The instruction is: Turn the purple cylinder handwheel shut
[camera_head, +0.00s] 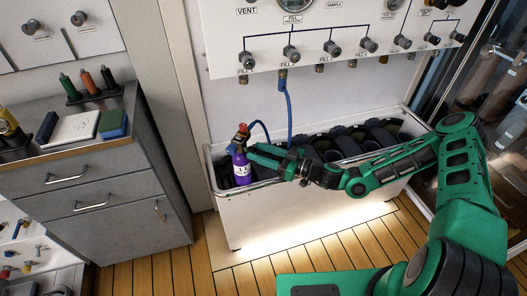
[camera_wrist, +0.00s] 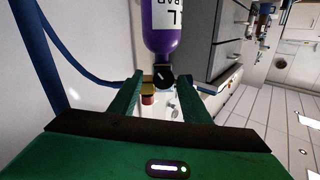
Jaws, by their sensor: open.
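The purple cylinder (camera_head: 241,170) with a white label stands upright in the left end of the white trough. It also shows at the top of the wrist view (camera_wrist: 163,28), neck downward. Its valve has a brass body (camera_wrist: 147,86), a round black dial-like part with a white mark (camera_wrist: 165,78) and a small red part (camera_wrist: 148,99). I cannot tell for sure which part is the handwheel. My gripper (camera_wrist: 160,84) is open, its green fingers on either side of the valve. Contact cannot be made out. In the head view, my gripper (camera_head: 252,150) reaches the cylinder from the right.
A blue hose (camera_head: 289,108) hangs from the fill panel (camera_head: 325,62) and loops to the valve. Dark cylinders (camera_head: 345,143) fill the white trough (camera_head: 330,205) to the right. A grey drawer cabinet (camera_head: 100,200) stands left. Wooden floor in front is clear.

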